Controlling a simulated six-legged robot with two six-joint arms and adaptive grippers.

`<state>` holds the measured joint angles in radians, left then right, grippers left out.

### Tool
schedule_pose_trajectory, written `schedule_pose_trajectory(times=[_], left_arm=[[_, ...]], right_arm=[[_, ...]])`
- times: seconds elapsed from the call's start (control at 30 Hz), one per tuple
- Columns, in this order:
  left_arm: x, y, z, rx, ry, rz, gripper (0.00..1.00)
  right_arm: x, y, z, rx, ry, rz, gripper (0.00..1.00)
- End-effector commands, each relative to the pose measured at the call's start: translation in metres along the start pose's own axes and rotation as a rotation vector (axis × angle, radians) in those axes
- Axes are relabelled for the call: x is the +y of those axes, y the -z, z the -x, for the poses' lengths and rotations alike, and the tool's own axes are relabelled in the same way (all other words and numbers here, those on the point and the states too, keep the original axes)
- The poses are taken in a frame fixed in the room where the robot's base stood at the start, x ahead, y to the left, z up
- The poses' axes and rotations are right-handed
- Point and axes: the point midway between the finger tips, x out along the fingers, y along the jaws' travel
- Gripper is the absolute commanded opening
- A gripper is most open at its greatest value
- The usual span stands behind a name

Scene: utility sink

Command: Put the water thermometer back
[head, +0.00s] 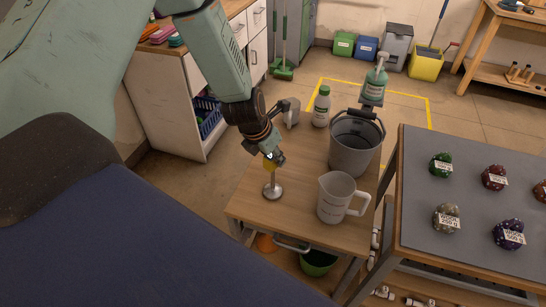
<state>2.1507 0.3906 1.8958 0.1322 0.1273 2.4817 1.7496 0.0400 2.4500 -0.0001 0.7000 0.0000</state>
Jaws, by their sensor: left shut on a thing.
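My left gripper (273,157) is above the front left of the small wooden table, shut on a small yellow-topped thing (270,165), which looks like the water thermometer. Below it a thin pale stem runs down to a round grey metal base (272,191) on the table top. I cannot tell whether the stem belongs to the thermometer or to a stand. The gripper's fingers partly hide the yellow part. My right gripper is not in view.
On the wooden table (297,223) stand a clear measuring jug (335,197), a grey bucket (352,150) and a white bottle with a green cap (321,108). A grey-topped table (460,254) with several labelled round objects stands at the right. A green bucket (318,261) is underneath.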

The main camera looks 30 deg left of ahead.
Motion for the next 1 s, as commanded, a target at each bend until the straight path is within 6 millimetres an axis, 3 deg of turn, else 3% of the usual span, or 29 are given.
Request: schedule_pose_trajectory(times=[0.27, 0.3, 0.53, 1.0], left_arm=[[0.0, 0.001, -0.002, -0.001, 0.0, 0.001, 0.0], [0.0, 0.001, -0.002, 0.0, 0.0, 0.001, 0.31], [0.0, 0.001, -0.001, 0.0, 0.0, 0.001, 0.51], [0.0, -0.001, 0.008, 0.0, 0.001, 0.002, 0.52]], right_arm=[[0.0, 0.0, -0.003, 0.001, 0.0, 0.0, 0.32], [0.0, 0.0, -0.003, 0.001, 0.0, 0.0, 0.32], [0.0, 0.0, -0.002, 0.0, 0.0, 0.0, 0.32], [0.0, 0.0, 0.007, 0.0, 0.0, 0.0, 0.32]])
